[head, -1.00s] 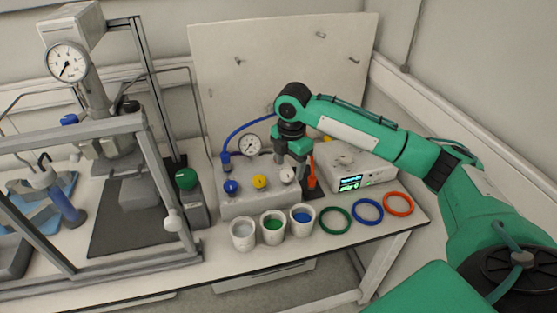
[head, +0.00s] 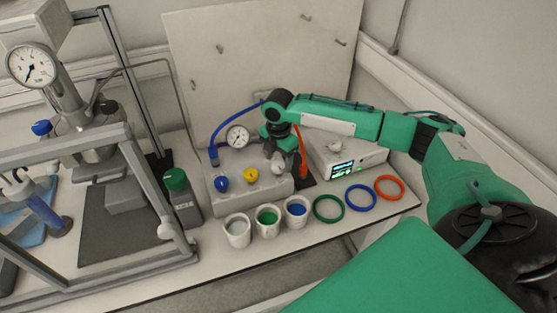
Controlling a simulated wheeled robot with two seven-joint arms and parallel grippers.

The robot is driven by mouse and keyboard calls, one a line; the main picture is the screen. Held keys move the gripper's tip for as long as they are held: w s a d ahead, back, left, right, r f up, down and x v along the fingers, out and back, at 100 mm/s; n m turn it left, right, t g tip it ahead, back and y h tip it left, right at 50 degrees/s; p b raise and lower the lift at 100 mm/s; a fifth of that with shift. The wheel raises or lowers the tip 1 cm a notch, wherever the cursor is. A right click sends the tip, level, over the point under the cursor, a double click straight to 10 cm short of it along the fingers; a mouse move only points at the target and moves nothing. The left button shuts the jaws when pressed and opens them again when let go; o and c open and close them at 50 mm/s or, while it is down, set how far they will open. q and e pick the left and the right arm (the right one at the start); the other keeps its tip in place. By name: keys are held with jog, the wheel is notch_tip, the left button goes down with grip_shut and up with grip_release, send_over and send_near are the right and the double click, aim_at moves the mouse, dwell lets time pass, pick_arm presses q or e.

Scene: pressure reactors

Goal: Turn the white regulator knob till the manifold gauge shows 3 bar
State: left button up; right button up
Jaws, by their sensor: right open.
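The grey manifold block (head: 247,196) sits on the bench with a blue knob (head: 222,183), a yellow knob (head: 251,176) and the white regulator knob (head: 278,167) on its sloped face. The manifold gauge (head: 237,136) stands at the block's back left; its needle is too small to read surely. My right gripper (head: 276,152) is open, directly behind and above the white knob. The fingertips are partly hidden, and I cannot tell whether they touch the knob. My left gripper is not in view.
Three cups (head: 237,231) stand in front of the block. Green, blue and red rings (head: 328,208) lie to their right. A box with a lit display (head: 342,170) stands right of the block. A framed reactor with a larger gauge (head: 31,63) fills the left.

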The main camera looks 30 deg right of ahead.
jog(key=shift+f, duration=0.85)
jog(key=shift+w+f, duration=0.1)
jog(key=shift+f, duration=0.05)
jog(key=c, duration=1)
jog(key=shift+o, duration=0.2)
jog(key=shift+p, duration=0.3)
jog(key=shift+m+p, duration=0.5)
jog(key=shift+p, duration=0.05)
jog(key=m+p, duration=0.8)
jog(key=p, duration=0.1)
jog(key=shift+r+m, duration=0.2)
jog(key=shift+m, duration=0.1)
jog(key=m+p, duration=0.3)
pick_arm(q)
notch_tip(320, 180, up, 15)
jog(key=p, duration=0.1)
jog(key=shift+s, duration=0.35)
pick_arm(e)
jog(key=shift+f+m, duration=0.15)
jog(key=shift+m, duration=0.65)
